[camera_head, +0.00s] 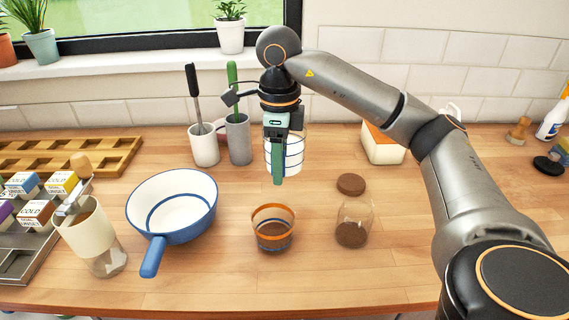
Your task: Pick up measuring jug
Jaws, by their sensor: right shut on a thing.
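The measuring jug (294,153) looks like a pale, clear vessel with dark blue bands, in the middle of the view toward the back of the counter. My right gripper (278,172) points down at it from above and is shut on it, with a green finger in front of its near side. The gripper hides part of the jug's rim and front. I cannot tell whether the jug's base touches the counter. My left gripper is not in view.
Two utensil cups (238,142) stand left of the jug. A white-and-orange box (383,150) stands right.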

